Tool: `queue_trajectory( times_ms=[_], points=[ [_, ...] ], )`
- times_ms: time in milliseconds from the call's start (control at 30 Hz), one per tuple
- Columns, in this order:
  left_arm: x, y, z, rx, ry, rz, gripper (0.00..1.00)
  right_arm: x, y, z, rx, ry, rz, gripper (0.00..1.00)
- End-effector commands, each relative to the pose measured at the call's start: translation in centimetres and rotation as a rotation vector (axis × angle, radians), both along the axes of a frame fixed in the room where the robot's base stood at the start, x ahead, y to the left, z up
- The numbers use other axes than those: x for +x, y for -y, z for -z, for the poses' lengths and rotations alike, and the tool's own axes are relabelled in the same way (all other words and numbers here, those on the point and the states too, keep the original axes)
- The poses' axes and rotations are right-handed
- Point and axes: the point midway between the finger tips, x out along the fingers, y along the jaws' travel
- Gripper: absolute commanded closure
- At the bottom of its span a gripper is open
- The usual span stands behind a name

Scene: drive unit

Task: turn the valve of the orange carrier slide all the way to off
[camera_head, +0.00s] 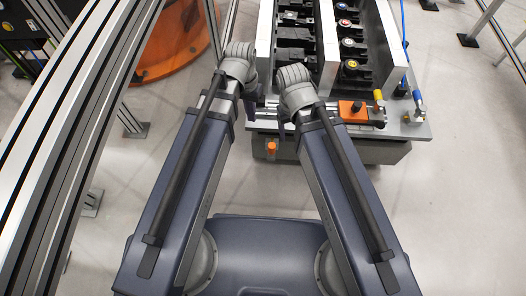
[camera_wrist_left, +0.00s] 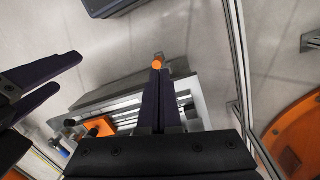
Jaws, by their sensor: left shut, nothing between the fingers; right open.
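The orange carrier slide (camera_head: 352,110) is a block on a rail along the front of the drive unit; it also shows in the left wrist view (camera_wrist_left: 100,127). A small orange knob (camera_head: 271,148) sticks out of the unit's front face; I cannot tell whether it is the valve. In the left wrist view the knob (camera_wrist_left: 157,65) appears just beyond the fingertips of my left gripper (camera_wrist_left: 160,76). That gripper is shut and empty; contact with the knob cannot be told. My right gripper (camera_wrist_left: 66,75) is open and empty, at the left of that view.
The drive unit (camera_head: 420,128) holds several dark modules with coloured caps between pale walls. A yellow cylinder (camera_head: 378,95) and a blue hose (camera_head: 404,40) are at its right. A metal frame (camera_head: 60,125) runs along the left.

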Motion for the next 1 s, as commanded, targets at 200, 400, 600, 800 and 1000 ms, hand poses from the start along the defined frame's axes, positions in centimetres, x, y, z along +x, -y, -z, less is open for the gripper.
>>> queue_trajectory(
  times_ms=[200,400,600,800,1000],
  points=[
    [3.0,-1.1,8.8,-0.091,-0.017,-0.018,1.00,0.0,0.0,9.1,-0.001,0.001,-0.003,0.29],
    [5.4,-2.3,14.9,-0.176,-0.020,-0.030,1.00,0.1,0.0,15.6,-0.001,0.002,-0.006,0.29],
    [7.3,-3.6,19.2,-0.247,-0.015,-0.040,1.00,0.1,0.0,20.4,-0.002,0.002,-0.008,0.29],
    [8.2,-4.2,20.9,-0.284,-0.010,-0.043,1.00,0.1,0.1,22.4,-0.003,0.002,-0.009,0.29],
    [8.4,-4.3,21.0,-0.291,-0.010,-0.043,1.00,0.1,0.1,22.4,-0.003,0.002,-0.009,0.29]
  ],
)
